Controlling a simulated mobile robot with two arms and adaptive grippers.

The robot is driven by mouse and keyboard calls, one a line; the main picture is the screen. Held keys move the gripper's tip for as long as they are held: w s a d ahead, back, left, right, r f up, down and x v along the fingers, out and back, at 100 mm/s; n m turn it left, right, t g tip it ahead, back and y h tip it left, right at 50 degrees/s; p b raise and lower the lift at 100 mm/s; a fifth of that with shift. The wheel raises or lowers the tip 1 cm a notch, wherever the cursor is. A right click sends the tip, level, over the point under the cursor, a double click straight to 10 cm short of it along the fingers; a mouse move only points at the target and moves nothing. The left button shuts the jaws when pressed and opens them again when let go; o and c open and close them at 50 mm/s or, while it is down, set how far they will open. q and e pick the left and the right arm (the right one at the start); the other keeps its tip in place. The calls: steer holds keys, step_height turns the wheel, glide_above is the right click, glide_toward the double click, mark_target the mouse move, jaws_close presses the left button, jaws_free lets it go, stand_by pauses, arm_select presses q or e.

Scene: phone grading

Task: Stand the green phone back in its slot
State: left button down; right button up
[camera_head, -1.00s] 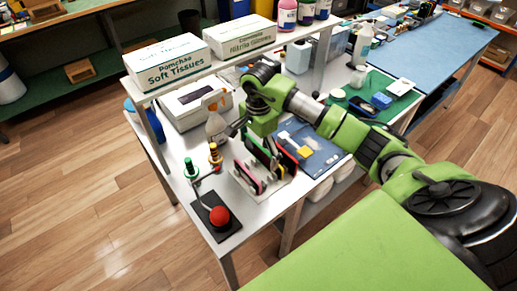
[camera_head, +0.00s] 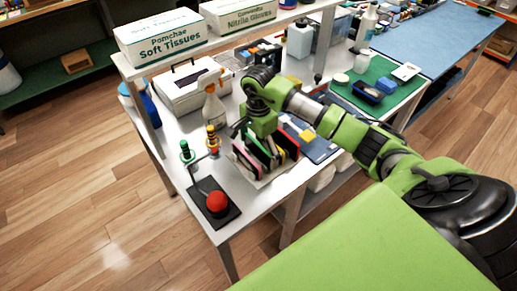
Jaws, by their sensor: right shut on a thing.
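The phone rack (camera_head: 262,176) stands near the front edge of the white table, with several phones upright in it, among them a pink-edged one (camera_head: 245,160) at its left and a red-edged one (camera_head: 289,143) at its right. My right gripper (camera_head: 259,138) points down over the rack and is shut on the green phone (camera_head: 263,149), which shows as a thin upright slab among the others. The gripper hides much of it, and I cannot tell whether its lower edge is inside a slot. My left gripper is out of view.
A shelf with a tissue box (camera_head: 160,40) overhangs the back.

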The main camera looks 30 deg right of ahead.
steer(key=shift+f, duration=0.45)
steer(key=o, duration=0.9)
steer(key=shift+c, duration=0.2)
step_height(320, 180, up, 12)
steer(key=shift+r, duration=0.1)
